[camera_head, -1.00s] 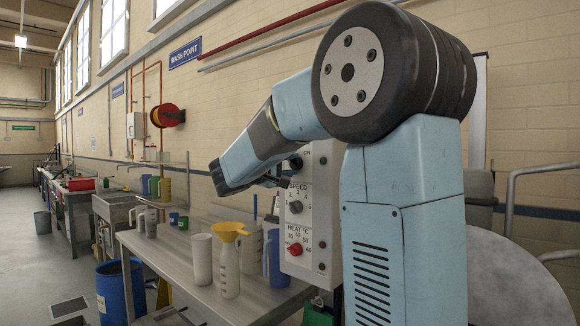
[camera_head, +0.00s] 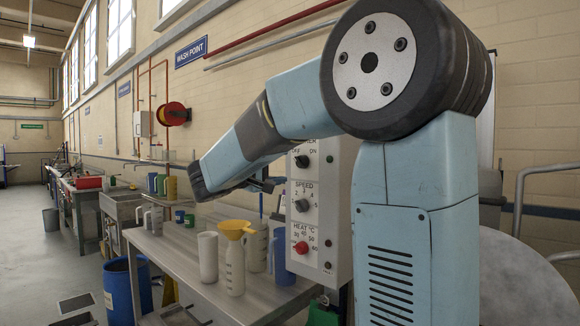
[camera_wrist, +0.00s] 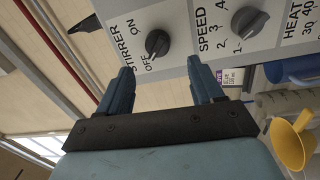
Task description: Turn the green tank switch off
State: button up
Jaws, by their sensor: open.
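A grey control panel (camera_head: 318,235) stands at the bench edge. It carries a black STIRRER knob (camera_head: 303,161) marked OFF and ON, a grey SPEED knob (camera_head: 302,205) and a red HEAT knob (camera_head: 301,247). The STIRRER knob also shows in the wrist view (camera_wrist: 158,43), as does the SPEED knob (camera_wrist: 249,22). My gripper (camera_wrist: 161,76) is open and empty, its fingertips just short of the panel face with the STIRRER knob in line with the gap. In the head view my gripper (camera_head: 266,185) is small and partly hidden by my arm. No green switch is recognisable.
A blue barrel (camera_head: 120,292) stands on the floor. The yellow funnel also shows in the wrist view (camera_wrist: 290,140).

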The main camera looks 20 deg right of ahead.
jog(key=v, duration=0.7)
dwell(0.3)
jog(key=s+d+f+m+g+y, duration=0.1)
jog(key=s+d+f+g+y, duration=0.15)
jog(key=s+f+y, duration=0.35)
jog(key=s+d+f+g+y, duration=0.1)
jog(key=s+d+f, duration=0.35)
jog(key=s, duration=0.35)
jog(key=s+a+f+m+t+y, duration=0.2)
jog(key=s+a+f+y, duration=0.6)
jog(key=s+f+y, duration=0.1)
jog(key=shift+s+f+y, duration=0.3)
jog(key=shift+s+y, duration=0.4)
jog(key=shift+s, duration=0.7)
jog(key=shift+c, duration=0.4)
